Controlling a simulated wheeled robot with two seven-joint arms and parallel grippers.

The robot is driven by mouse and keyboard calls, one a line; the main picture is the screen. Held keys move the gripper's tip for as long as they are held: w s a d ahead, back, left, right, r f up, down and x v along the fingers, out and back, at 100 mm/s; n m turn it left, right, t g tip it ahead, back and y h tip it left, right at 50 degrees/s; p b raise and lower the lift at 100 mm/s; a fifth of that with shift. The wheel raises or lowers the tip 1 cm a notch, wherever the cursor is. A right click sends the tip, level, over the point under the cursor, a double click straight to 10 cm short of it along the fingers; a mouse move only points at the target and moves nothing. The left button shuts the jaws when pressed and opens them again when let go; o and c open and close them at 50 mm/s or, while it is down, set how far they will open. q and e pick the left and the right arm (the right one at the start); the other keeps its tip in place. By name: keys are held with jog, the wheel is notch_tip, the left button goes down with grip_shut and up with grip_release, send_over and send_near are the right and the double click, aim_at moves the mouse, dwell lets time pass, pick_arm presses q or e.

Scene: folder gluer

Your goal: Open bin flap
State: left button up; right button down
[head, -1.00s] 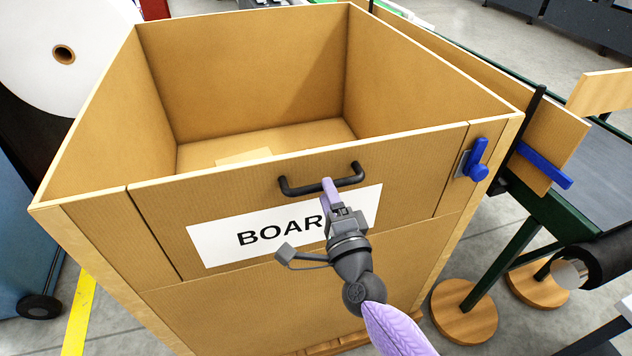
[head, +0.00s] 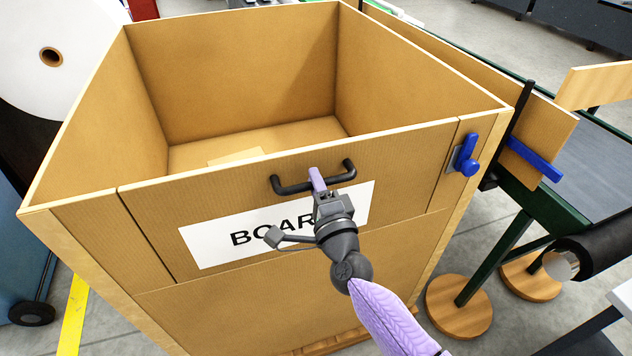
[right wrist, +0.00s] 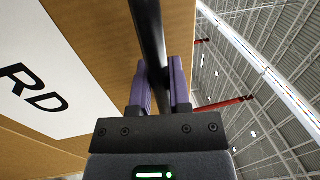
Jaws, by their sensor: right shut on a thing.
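The bin (head: 70,160) is a tall open-topped cardboard-coloured box. Its front flap (head: 400,165) stands upright, flush with the front wall, and carries a white label reading "BOARD" (head: 205,245), partly hidden by my arm. A black bar handle (head: 290,187) sits near the flap's top edge. My right gripper (head: 317,180) is shut on the handle, near its middle. In the right wrist view its purple fingers (right wrist: 160,85) lie on both sides of the black bar (right wrist: 150,35). A blue latch (head: 467,155) is at the flap's right end. My left gripper is not in view.
A green-framed conveyor (head: 545,205) with a blue bar (head: 535,160) stands close on the bin's right. A large white roll (head: 50,25) is on the left. A pale piece (head: 237,157) lies inside the bin. Floor shows at the lower left, with a yellow line (head: 75,310).

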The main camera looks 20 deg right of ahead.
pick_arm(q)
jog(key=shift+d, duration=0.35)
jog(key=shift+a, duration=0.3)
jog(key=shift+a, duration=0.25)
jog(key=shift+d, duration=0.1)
